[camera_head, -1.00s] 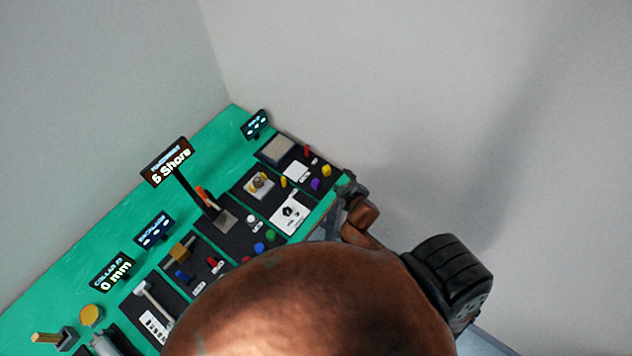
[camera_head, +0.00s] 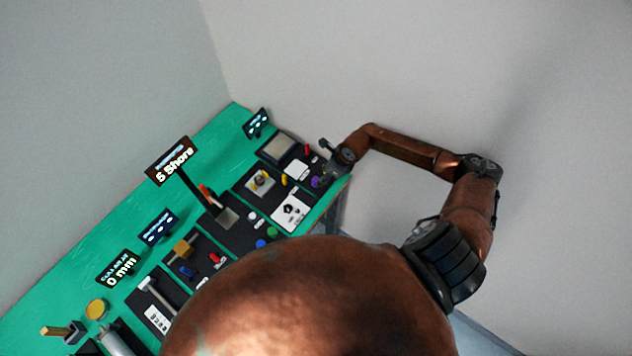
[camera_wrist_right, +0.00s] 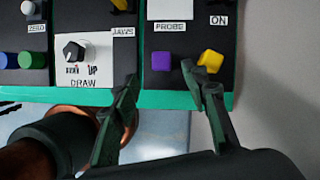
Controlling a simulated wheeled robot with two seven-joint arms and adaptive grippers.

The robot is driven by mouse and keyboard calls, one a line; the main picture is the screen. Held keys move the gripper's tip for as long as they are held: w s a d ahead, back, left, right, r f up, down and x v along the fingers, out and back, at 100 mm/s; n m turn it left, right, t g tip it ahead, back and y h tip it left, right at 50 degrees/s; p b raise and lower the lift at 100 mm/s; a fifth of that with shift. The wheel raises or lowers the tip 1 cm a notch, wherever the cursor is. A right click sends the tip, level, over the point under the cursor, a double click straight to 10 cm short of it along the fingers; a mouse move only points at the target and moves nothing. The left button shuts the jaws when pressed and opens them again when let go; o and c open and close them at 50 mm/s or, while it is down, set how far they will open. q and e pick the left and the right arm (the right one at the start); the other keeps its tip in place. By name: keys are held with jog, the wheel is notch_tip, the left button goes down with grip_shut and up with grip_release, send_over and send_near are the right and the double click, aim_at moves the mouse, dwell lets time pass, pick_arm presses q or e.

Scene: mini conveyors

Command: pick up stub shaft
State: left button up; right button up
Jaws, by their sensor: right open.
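I cannot tell for certain which part is the stub shaft. My right gripper (camera_head: 327,162) is over the far right end of the green bench (camera_head: 60,268). In the right wrist view the right gripper (camera_wrist_right: 162,82) is open and empty, its fingers spread apart. A purple block (camera_wrist_right: 161,61) shows between and beyond the fingertips. A yellow faceted piece (camera_wrist_right: 210,62) shows close beside the right fingertip; contact cannot be told. My left gripper is not in view.
Blue (camera_wrist_right: 8,60) and green (camera_wrist_right: 32,60) round pieces stand further left. Upright displays (camera_head: 171,161) line the bench. Grey walls (camera_head: 450,70) stand behind. My copper arm hides the bench's near part.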

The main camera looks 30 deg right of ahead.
aim_at(317, 179)
jog(key=b+x, duration=0.5)
jog(key=x, duration=0.2)
jog(key=shift+w+f, duration=0.25)
jog(key=shift+r, duration=0.1)
jog(key=shift+c, duration=0.5)
grip_shut()
